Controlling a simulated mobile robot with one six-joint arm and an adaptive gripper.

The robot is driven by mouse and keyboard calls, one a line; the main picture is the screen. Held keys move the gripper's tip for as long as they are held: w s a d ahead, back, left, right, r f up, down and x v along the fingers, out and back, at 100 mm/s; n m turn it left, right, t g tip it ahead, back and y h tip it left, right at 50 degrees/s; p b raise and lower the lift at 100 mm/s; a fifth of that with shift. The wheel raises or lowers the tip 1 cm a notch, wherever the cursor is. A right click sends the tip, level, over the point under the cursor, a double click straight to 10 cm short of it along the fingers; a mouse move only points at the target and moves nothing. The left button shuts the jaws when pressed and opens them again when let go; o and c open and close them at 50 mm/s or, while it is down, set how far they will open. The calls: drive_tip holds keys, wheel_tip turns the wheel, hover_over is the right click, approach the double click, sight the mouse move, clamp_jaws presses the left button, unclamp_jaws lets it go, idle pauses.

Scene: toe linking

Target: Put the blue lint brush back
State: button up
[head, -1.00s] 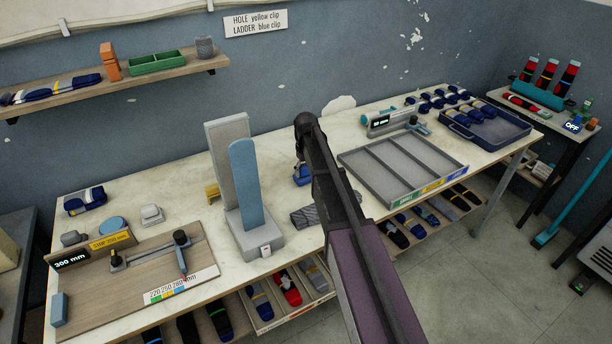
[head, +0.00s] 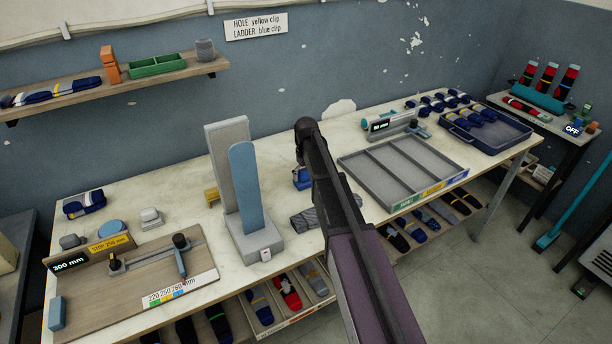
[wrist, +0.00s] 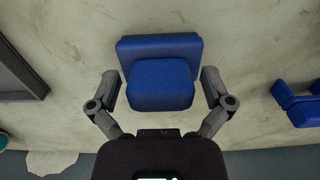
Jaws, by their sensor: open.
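A blue block-shaped thing with a wide back part and a rounded front part, which looks like the lint brush (wrist: 160,84), lies between my fingers in the wrist view. My gripper (wrist: 159,76) is open, with one finger on each side of it; I cannot tell whether they touch it. A second blue thing (wrist: 300,104), notched in shape, stands apart at the right edge of the wrist view. In the head view a small blue thing (head: 302,178) shows just left of my arm; I cannot tell which of the two it is. My arm hides my fingers there.
A grey divided tray (head: 400,165) stands right of my arm; its edge also shows in the wrist view (wrist: 18,75). A grey stand with a tall blue-grey panel (head: 248,190) is on the left. A grey folded sock (head: 312,217) lies in front.

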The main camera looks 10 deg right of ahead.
drive_tip(key=shift+r, duration=0.2)
wheel_tip(320, 180, up, 12)
drive_tip(key=p, duration=1.2)
idle(0.7)
drive_tip(key=s+m, duration=0.3)
drive_tip(key=s, duration=2.5)
drive_tip(key=shift+s+m, duration=0.3)
drive_tip(key=shift+s, duration=0.05)
